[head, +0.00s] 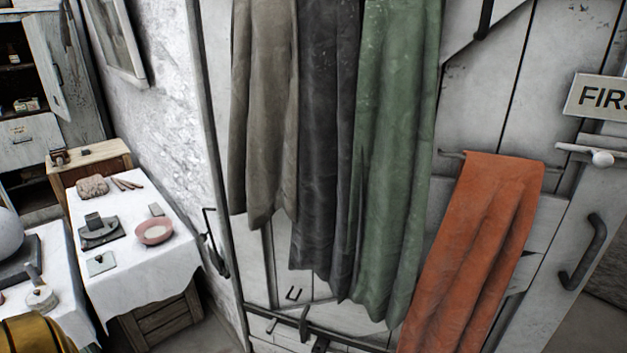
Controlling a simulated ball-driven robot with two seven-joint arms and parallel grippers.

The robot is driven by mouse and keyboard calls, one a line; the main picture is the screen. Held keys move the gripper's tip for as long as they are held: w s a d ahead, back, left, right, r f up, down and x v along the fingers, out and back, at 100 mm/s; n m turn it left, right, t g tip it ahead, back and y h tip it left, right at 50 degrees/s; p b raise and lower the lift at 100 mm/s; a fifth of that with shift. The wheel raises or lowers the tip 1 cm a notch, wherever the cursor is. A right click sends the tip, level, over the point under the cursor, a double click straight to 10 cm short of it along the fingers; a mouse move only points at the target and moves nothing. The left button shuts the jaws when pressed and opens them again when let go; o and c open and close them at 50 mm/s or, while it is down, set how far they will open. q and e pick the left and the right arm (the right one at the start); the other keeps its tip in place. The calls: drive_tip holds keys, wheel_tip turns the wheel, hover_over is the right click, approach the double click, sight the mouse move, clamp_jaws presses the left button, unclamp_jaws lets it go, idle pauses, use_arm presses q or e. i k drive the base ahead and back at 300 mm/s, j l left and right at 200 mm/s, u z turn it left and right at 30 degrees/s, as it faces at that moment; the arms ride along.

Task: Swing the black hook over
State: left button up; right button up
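Several black metal pieces show in the head view, and I cannot tell for sure which is the black hook. A thin black hook-like piece (214,243) is on the wall at the left edge of the panelled door. A small dark hook (294,293) and a short black piece (304,323) are low on the door under the hanging cloths. A black bar handle (583,252) is at the right. Neither of my grippers is in view.
Grey-brown (264,120), black (325,140) and green (395,150) cloths hang over the white door (480,110). An orange cloth (480,245) hangs at right. A white-covered table (150,268) with a pink bowl (154,231) stands left.

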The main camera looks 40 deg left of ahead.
sight(202, 238)
drive_tip(key=u, duration=1.9)
